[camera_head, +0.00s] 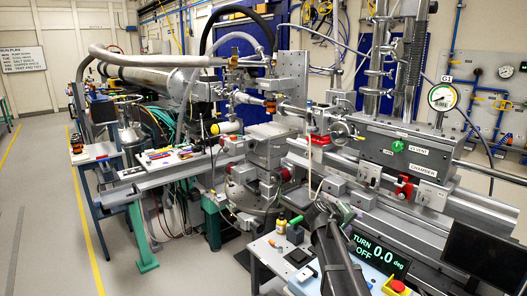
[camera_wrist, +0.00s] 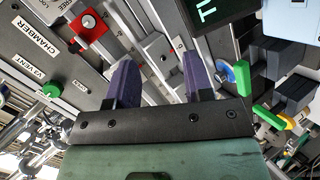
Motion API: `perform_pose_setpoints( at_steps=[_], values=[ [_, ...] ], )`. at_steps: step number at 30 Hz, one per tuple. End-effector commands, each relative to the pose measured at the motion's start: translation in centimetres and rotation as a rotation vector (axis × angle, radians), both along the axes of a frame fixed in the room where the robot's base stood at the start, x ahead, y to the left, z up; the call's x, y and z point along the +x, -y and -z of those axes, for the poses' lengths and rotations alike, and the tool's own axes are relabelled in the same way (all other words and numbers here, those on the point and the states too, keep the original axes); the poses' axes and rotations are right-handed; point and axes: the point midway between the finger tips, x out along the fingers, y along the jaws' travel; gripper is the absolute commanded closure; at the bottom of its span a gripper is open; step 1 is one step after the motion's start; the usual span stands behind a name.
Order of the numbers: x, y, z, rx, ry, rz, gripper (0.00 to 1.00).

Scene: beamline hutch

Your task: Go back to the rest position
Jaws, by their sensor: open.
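My gripper (camera_wrist: 160,80) shows in the wrist view with its two purple fingers apart and nothing between them. The fingers point over grey rails and metal blocks of the beamline bench, and I see no contact. In the head view my dark arm rises from the bottom edge, right of centre, and its greenish wrist end is by the front rails. The fingertips are hard to make out there.
The chamber's green knob (camera_head: 397,146) and a red-knobbed block (camera_head: 404,188) stand beyond my arm. The TURN display (camera_head: 378,255), a red button (camera_head: 397,287) and a black monitor (camera_head: 485,255) are to its right. A small bench with a yellow bottle (camera_head: 282,222) is left. Floor (camera_head: 45,200) is clear far left.

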Motion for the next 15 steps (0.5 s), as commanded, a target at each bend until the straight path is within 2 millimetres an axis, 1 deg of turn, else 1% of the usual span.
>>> perform_pose_setpoints(
  at_steps=[1,2,3,5,6,7,9,10,12,15],
  values=[
    [-5.9,-1.6,0.5,0.147,-0.034,0.047,0.53],
    [-8.6,-2.7,1.4,0.242,-0.062,0.075,0.53],
    [-12.1,-4.5,2.4,0.366,-0.102,0.107,0.53],
    [-17.0,-7.2,3.6,0.543,-0.168,0.144,0.53],
    [-19.9,-9.0,4.0,0.648,-0.214,0.162,0.53],
    [-21.9,-10.3,4.3,0.718,-0.247,0.173,0.53],
    [-25.5,-12.8,4.5,0.853,-0.316,0.186,0.53],
    [-26.7,-13.7,4.5,0.899,-0.340,0.188,0.53],
    [-28.5,-15.1,4.5,0.971,-0.380,0.191,0.53],
    [-29.3,-15.9,4.6,1.013,-0.404,0.191,0.53]
  ],
)
